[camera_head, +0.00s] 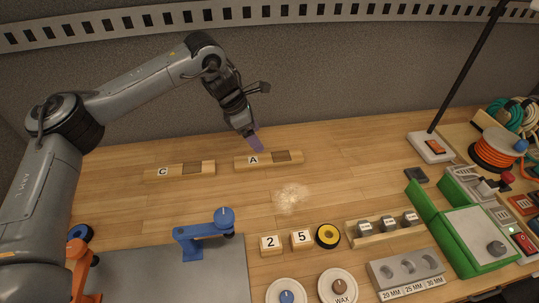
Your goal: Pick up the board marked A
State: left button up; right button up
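The board marked A (268,160) is a light wooden strip lying on the bench, with a white A label and a darker brown patch on its top. My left gripper (257,146) points down at the back edge of this board, near the A label. Its purple fingertips overlap in this view, so I cannot tell whether they are open or shut, or whether they touch the board. My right gripper is not in view.
A similar board marked C (180,171) lies to the left. A blue clamp-like part (205,233) stands in front. The bench between is mostly clear.

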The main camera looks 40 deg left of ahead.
aim_at(269, 158)
pick_arm(q)
jog(key=x, duration=0.3)
jog(key=shift+s+d+f+p, duration=0.15)
jog(key=shift+d+f+p, duration=0.1)
jog(key=shift+p, duration=0.1)
jog(key=shift+d+f, duration=0.1)
jog(key=shift+f, duration=0.25)
jog(key=shift+w+d+f+p, duration=0.2)
jog(key=shift+w+f+p, duration=0.1)
jog(key=shift+f+p, duration=0.25)
jog(key=p+x, duration=0.1)
jog(key=x, duration=0.2)
jog(key=shift+d+f, duration=0.1)
jog(key=shift+w+f, duration=0.1)
jog(key=shift+f, duration=0.3)
jog(key=c, duration=1.2)
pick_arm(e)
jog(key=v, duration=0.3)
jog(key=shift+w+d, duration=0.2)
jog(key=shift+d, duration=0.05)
pick_arm(q)
jog(key=shift+r, duration=0.1)
